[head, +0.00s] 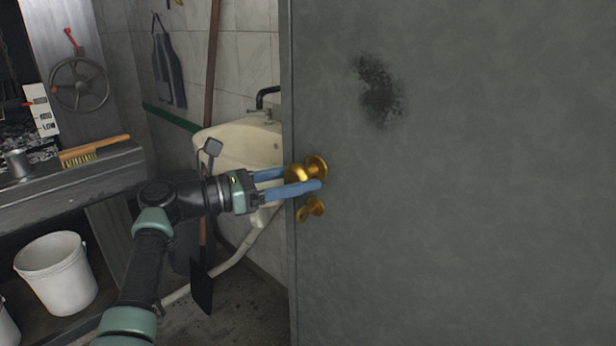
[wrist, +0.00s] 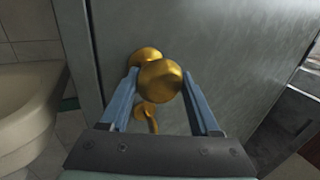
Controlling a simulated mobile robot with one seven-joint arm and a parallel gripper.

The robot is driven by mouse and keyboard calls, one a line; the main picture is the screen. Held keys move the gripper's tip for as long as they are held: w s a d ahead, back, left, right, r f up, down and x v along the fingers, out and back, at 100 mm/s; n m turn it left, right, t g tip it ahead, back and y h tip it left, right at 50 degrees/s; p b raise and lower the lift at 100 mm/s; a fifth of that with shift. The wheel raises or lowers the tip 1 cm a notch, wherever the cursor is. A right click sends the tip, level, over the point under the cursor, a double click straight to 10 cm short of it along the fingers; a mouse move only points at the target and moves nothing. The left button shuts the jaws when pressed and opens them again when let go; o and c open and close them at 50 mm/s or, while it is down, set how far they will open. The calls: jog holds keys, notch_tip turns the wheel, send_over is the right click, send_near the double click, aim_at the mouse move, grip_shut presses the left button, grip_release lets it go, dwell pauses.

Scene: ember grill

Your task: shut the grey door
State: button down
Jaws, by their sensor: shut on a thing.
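The grey door (head: 450,200) fills the right half of the head view, with its free edge near the middle and a dark smudge high on its face. In the wrist view the door (wrist: 230,50) stands ahead of my gripper. A brass knob (head: 315,167) sits near the door's free edge, with a smaller brass turn piece (head: 311,209) below it. My gripper (head: 305,180) has its blue fingers on either side of the knob and is shut on it. In the wrist view the round knob (wrist: 160,81) lies between the fingertips (wrist: 160,88).
A cream sink (head: 240,143) on the tiled wall stands behind the door's edge. To the left are a ledge with a brush (head: 94,150), a handwheel (head: 79,84) and a white bucket (head: 56,272) below. A long wooden handle (head: 211,70) leans near the sink.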

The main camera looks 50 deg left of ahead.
jog(key=shift+w+r, duration=0.3)
jog(key=shift+r, duration=0.1)
jog(key=shift+c, duration=0.8)
grip_release()
jog(key=shift+w, duration=0.1)
jog(key=v, duration=1.3)
jog(key=shift+f+b, duration=0.2)
jog(key=shift+b, duration=0.1)
